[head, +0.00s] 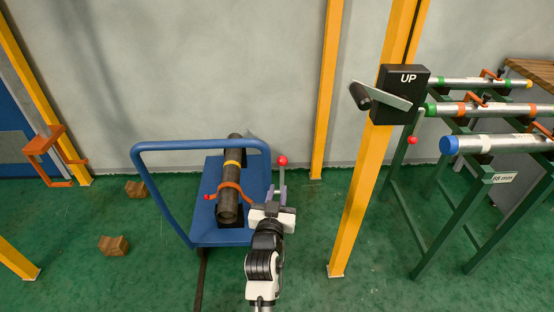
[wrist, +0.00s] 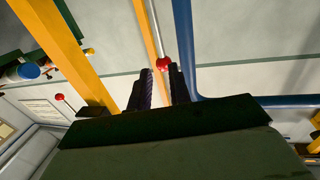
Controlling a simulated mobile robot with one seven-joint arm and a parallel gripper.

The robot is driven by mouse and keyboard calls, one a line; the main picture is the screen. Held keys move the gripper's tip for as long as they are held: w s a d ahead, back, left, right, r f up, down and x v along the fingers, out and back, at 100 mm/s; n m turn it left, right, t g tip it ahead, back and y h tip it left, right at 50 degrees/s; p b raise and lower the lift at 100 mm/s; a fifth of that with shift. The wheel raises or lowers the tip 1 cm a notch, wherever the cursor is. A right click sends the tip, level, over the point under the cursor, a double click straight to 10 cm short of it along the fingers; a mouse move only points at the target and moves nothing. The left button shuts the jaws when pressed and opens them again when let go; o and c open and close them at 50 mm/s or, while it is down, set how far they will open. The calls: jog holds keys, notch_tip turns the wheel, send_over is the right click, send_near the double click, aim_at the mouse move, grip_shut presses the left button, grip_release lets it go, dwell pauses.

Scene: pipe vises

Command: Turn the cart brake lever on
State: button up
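The cart brake lever (head: 282,161), a grey rod with a red ball knob, stands upright by the right side of the blue cart (head: 206,232). Its lower end is hidden behind my gripper in the head view. My gripper (head: 277,188) is at the cart's right edge, below the knob in the picture. In the wrist view the two dark fingers (wrist: 160,70) are apart. The lever's red knob (wrist: 163,64) shows between their tips, nearer the right finger. I cannot tell whether it touches that finger.
A dark pipe (head: 231,207) lies on the cart with an orange clamp around it. The cart's blue handle rail (head: 165,203) rises at left. Wooden blocks (head: 114,245) lie on the green floor. A yellow post (head: 353,215) and pipe racks (head: 440,225) stand at right.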

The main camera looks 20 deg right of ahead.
aim_at(282, 169)
jog(key=p+x, duration=0.2)
jog(key=x, duration=1)
jog(key=shift+w, duration=0.15)
jog(key=shift+c, duration=0.4)
grip_shut()
